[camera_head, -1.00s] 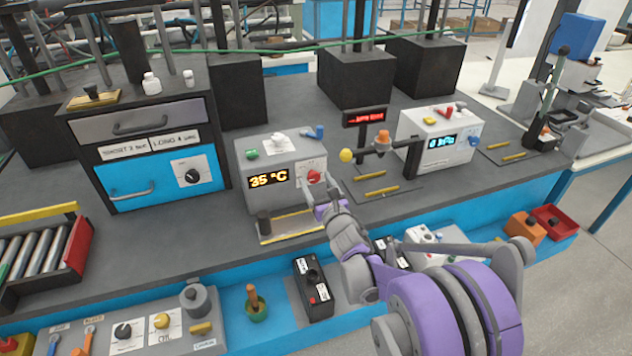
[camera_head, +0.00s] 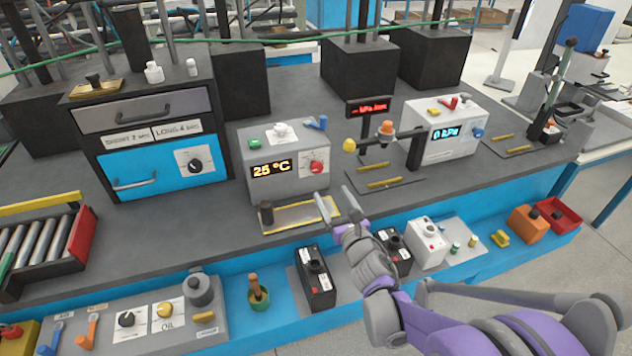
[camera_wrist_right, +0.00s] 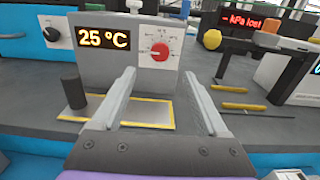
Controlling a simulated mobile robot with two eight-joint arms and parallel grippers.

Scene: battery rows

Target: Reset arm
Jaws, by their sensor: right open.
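My right gripper (camera_head: 335,207) is open and empty, in front of the grey temperature box (camera_head: 258,190). Its fingers are near the right end of the yellow-edged plate (camera_head: 296,217) at the box's foot. The box's display (camera_head: 271,169) reads 25 °C and its red knob (camera_head: 316,167) is clear of the fingers. In the right wrist view the two fingers (camera_wrist_right: 165,95) are spread wide, with the red knob (camera_wrist_right: 160,51) beyond them and nothing between them. My left gripper does not show.
A blue-drawer cabinet (camera_head: 147,171) stands at the left. A pressure box (camera_head: 451,140) and a stand with a yellow ball (camera_head: 349,145) are at the right. Black batteries (camera_head: 315,278) and a grey control panel (camera_head: 150,335) line the lower blue shelf. Bare counter lies left of the plate.

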